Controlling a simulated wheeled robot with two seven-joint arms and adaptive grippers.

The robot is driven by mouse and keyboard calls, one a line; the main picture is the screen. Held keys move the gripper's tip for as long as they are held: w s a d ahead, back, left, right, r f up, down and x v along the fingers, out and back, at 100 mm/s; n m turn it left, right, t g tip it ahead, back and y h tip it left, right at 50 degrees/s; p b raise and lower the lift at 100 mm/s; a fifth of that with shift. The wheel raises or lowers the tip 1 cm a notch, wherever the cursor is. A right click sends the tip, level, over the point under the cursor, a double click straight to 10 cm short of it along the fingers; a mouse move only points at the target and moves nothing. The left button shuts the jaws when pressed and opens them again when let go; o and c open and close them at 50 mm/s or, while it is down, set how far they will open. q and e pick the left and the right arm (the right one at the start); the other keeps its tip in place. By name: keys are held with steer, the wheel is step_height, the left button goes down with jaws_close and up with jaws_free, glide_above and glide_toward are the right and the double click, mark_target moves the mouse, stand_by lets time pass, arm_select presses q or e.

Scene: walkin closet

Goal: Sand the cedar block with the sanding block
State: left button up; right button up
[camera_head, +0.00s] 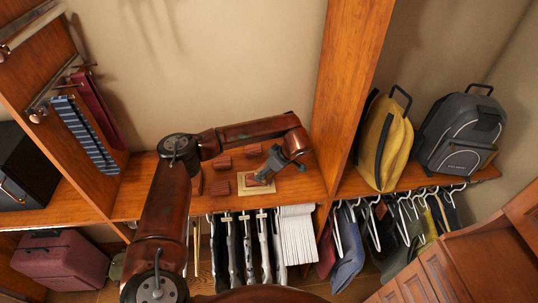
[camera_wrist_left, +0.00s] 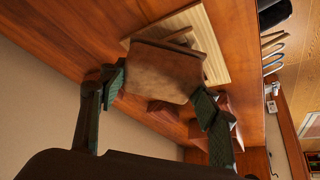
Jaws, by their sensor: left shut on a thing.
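My left gripper (camera_head: 264,175) is over a pale wooden board (camera_head: 262,189) on the shelf. In the left wrist view the gripper (camera_wrist_left: 160,92) is shut on a brown block (camera_wrist_left: 165,72) with a worn tan face, likely the sanding block. The pale board (camera_wrist_left: 208,48) lies beyond it, and a brown piece on the board is mostly hidden behind the held block. I cannot tell whether the two touch. Which is cedar is unclear. My right gripper is not in view.
A wooden upright (camera_head: 345,80) stands right of the work area. Beyond it are a yellow bag (camera_head: 385,145) and a grey backpack (camera_head: 462,135). Clothes (camera_head: 250,245) hang below the shelf edge. Ties (camera_head: 85,135) hang at the left.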

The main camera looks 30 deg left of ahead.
arm_select(q)
step_height(320, 180, up, 2)
steer(key=shift+w+r, duration=0.15)
steer(key=shift+r, duration=0.1)
steer(key=shift+s+a+r+p, duration=0.1)
steer(key=shift+s+r+p, duration=0.1)
steer(key=shift+r+p, duration=0.3)
steer(key=shift+s+a+r+p, duration=0.15)
steer(key=shift+r+p, duration=0.2)
steer(key=shift+r, duration=0.25)
steer(key=shift+w+d+r+p, duration=0.1)
steer(key=shift+w+r+p, duration=0.1)
steer(key=shift+r+p, duration=0.65)
steer(key=shift+s+r, duration=0.1)
steer(key=shift+r, duration=0.8)
